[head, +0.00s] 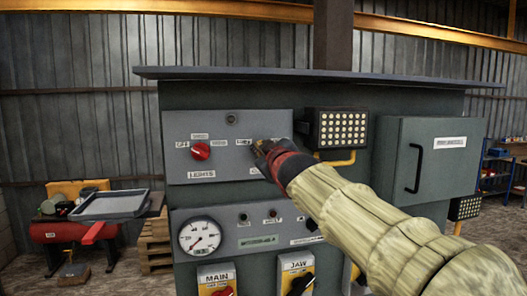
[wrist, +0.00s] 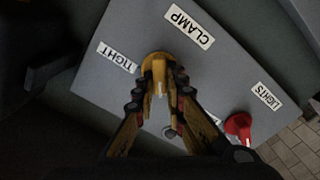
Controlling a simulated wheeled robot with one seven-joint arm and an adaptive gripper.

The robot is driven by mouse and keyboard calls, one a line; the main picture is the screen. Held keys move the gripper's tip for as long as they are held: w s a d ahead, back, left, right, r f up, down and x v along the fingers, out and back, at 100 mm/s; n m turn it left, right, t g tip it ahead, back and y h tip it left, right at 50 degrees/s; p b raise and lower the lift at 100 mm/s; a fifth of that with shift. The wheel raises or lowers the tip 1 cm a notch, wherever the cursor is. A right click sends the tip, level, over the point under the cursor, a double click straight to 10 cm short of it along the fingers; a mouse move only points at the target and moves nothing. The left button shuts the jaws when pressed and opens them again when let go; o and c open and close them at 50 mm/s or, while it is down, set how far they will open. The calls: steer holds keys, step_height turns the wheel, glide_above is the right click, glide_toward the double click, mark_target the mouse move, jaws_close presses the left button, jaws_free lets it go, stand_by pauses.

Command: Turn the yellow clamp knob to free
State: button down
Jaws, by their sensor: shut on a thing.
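The yellow clamp knob (wrist: 158,62) is on the grey upper panel (head: 215,125) of the cabinet. In the wrist view its raised grip lies between the fingertips of my gripper (wrist: 160,84), which is shut on it. A pale mark on the grip points toward the bottom of the wrist view. The TIGHT label (wrist: 117,57) is left of the knob and the CLAMP label (wrist: 189,27) above right. My right finger partly covers another label, which I cannot read. In the head view my gripper (head: 261,151) hides most of the knob.
A red lights knob (head: 200,151) is left of my gripper; it also shows in the wrist view (wrist: 238,124). A lamp (head: 338,130) stands out close to the right of my gripper. Below are a gauge (head: 200,236) and the MAIN (head: 217,280) and JAW (head: 296,270) switches.

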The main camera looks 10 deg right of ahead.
steer(key=shift+a+f+n, duration=0.1)
steer(key=shift+f+n, duration=0.05)
steer(key=shift+n, duration=2.05)
steer(key=c, duration=1.8)
jaws_free()
steer(key=shift+c, duration=0.2)
steer(key=s, duration=1.2)
steer(key=shift+f, duration=0.1)
